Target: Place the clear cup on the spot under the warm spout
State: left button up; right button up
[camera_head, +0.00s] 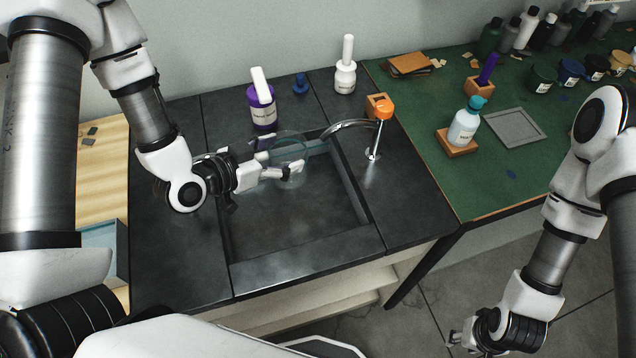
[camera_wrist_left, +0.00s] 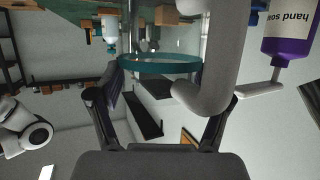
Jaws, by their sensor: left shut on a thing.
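The clear cup (camera_head: 290,147) is see-through and faint, held over the back part of the dark sink basin (camera_head: 228,245). Its teal-tinted rim (camera_wrist_left: 160,66) shows between the fingers in the left wrist view. My left gripper (camera_head: 280,165) is shut on the cup. A thick grey curved tube (camera_wrist_left: 215,65) crosses close in the left wrist view. My right gripper (camera_head: 458,341) is low at the bottom right, away from the sink; its fingers are too small to judge.
A purple soap bottle (camera_head: 262,107), a small blue item (camera_head: 300,84) and a white bottle (camera_head: 345,77) stand behind the sink. A green mat (camera_head: 420,130) on the right holds a teal-capped bottle (camera_head: 465,128), a grey tray (camera_head: 515,128) and several paint pots.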

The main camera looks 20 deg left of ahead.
aim_at(280, 180)
pick_arm(q)
jog(key=f+b, duration=0.2)
jog(key=d+f+b, duration=0.1)
jog(key=f+b, duration=0.1)
jog(key=f, duration=0.1)
jog(key=f+b, duration=0.2)
jog(key=b, duration=0.1)
jog(key=shift+w+d+f, duration=0.15)
jog(key=shift+d+f, duration=0.1)
jog(key=shift+d, duration=0.05)
jog(key=f+b, duration=0.1)
jog(key=f, duration=0.1)
jog(key=f+b, duration=0.3)
jog(key=f, duration=0.1)
jog(key=shift+a+f, duration=0.4)
jog(key=w+d, duration=0.1)
jog(key=w, duration=0.1)
jog(key=w+d+p, duration=0.1)
jog(key=w+d, duration=0.1)
jog(key=w+d+p, duration=0.1)
jog(key=w, duration=0.1)
jog(key=shift+w+d+f, duration=0.15)
jog(key=shift+w+d, duration=0.15)
jog(key=shift+w, duration=0.05)
jog(key=shift+f, duration=0.1)
jog(key=o, duration=1.2)
jog(key=shift+f, duration=0.1)
jog(key=shift+c, duration=0.2)
